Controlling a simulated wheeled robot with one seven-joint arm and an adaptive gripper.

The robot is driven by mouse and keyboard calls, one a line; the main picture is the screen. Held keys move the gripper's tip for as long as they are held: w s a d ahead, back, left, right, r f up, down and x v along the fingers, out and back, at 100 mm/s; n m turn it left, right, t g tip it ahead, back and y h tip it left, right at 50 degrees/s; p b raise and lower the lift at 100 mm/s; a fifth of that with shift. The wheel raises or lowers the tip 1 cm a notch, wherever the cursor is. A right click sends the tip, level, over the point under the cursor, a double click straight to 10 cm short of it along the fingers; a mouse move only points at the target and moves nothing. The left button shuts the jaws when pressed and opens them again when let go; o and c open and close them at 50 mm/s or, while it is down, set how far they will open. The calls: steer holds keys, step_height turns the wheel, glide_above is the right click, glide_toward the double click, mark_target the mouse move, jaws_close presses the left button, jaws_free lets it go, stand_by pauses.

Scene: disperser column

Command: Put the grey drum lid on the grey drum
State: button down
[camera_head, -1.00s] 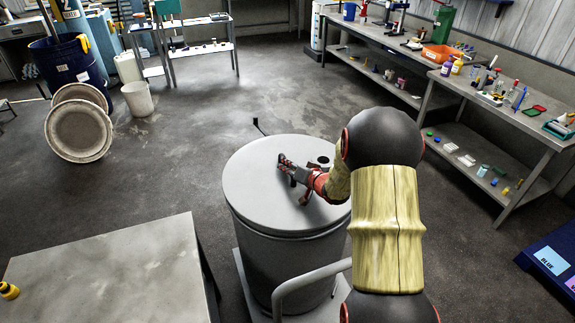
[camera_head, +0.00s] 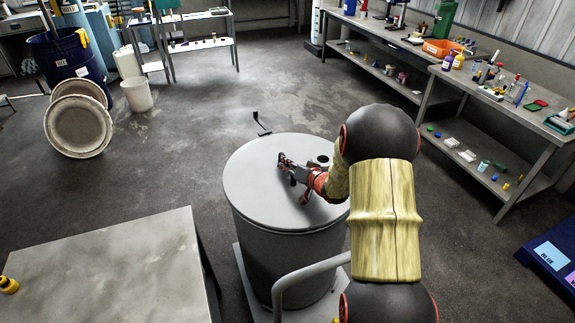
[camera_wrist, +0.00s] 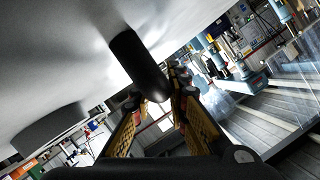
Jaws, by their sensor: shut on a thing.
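The grey drum lid (camera_head: 250,190) is a broad flat disc directly over the mouth of the grey drum (camera_head: 290,262), roughly level and nearly lined up with it. I cannot tell whether its rim rests on the drum or sits slightly above. The drum's mouth is hidden under the lid.
A pale table (camera_head: 110,265) stands at the front left, close to the drum. A curved grey rail (camera_head: 305,278) is in front of the drum. A black bracket (camera_head: 262,122) shows behind it. Workbenches (camera_head: 480,100) line the right. Open floor lies behind and left.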

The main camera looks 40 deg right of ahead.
steer(key=c, duration=1.7)
jaws_free()
steer(key=shift+o, duration=0.2)
steer(key=shift+s+f, duration=0.1)
steer(key=shift+f, duration=0.05)
steer(key=shift+s+r, duration=0.25)
steer(key=shift+s, duration=0.15)
steer(key=v, duration=1.1)
steer(key=shift+a, duration=0.1)
steer(key=shift+r, duration=0.1)
